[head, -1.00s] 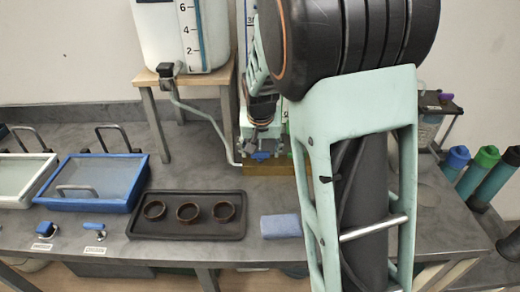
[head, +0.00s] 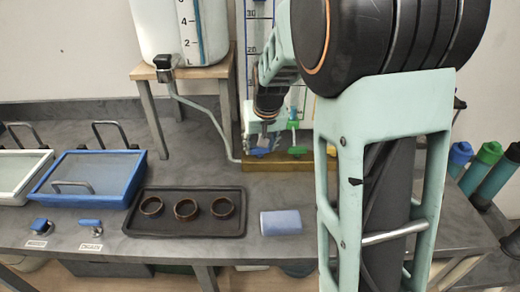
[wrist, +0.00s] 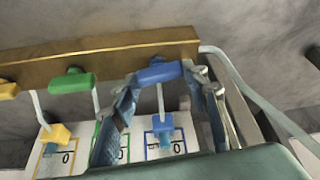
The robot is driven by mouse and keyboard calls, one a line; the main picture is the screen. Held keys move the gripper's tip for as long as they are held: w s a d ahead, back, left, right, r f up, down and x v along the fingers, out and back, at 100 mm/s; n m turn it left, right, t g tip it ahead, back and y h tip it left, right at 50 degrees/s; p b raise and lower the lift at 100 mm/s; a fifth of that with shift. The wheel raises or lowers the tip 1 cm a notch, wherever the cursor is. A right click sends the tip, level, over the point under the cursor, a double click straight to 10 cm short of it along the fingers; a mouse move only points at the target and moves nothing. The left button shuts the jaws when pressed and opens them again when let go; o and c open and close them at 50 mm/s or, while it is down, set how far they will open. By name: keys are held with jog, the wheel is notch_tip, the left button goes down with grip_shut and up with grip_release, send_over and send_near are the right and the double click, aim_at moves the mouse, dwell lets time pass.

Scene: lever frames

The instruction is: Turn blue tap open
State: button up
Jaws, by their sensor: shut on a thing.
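The blue tap (head: 260,152) sits on a wooden or brass-coloured bar (head: 290,163) at the back of the bench. In the wrist view its blue handle (wrist: 158,73) lies between my two fingers. My gripper (head: 265,138) is shut on this handle, and in the wrist view my fingers (wrist: 166,88) flank it left and right. Next to it on the bar (wrist: 110,58) are a green tap (wrist: 72,82) and a yellow tap (wrist: 8,89). My fingers partly hide the blue handle's ends.
A grey pipe (head: 205,118) runs from the large tank (head: 160,35) to the bar. A black tray (head: 138,228) with rings, a blue sponge-like block (head: 281,222) and a blue-framed bin (head: 92,177) stand in front. Two small blue-handled valves (head: 90,223) are at the front left.

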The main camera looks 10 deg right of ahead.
jog(key=n+b, duration=0.1)
jog(key=n+y+b, duration=0.1)
jog(key=n, duration=0.1)
jog(key=n+b, duration=0.1)
jog(key=shift+d+f+y+b, duration=0.15)
jog(key=shift+d+y+b, duration=0.15)
jog(key=shift+y, duration=0.1)
jog(key=n+g+y+b, duration=0.1)
jog(key=n, duration=0.3)
jog(key=shift+w, duration=0.1)
jog(key=n, duration=0.2)
jog(key=n+g+y, duration=0.1)
jog(key=n, duration=0.1)
jog(key=shift+r+n, duration=0.2)
jog(key=shift+n, duration=0.1)
jog(key=shift+w+n+g+y+p, duration=0.15)
jog(key=shift+n+g+p, duration=0.15)
jog(key=shift+n, duration=0.45)
jog(key=shift+n+g+y+p, duration=0.2)
jog(key=shift+n+g, duration=0.2)
jog(key=shift+n, duration=0.35)
jog(key=o, duration=1.2)
jog(key=shift+c, duration=0.2)
jog(key=w+v, duration=0.1)
jog(key=v, duration=1.1)
jog(key=shift+s, duration=0.45)
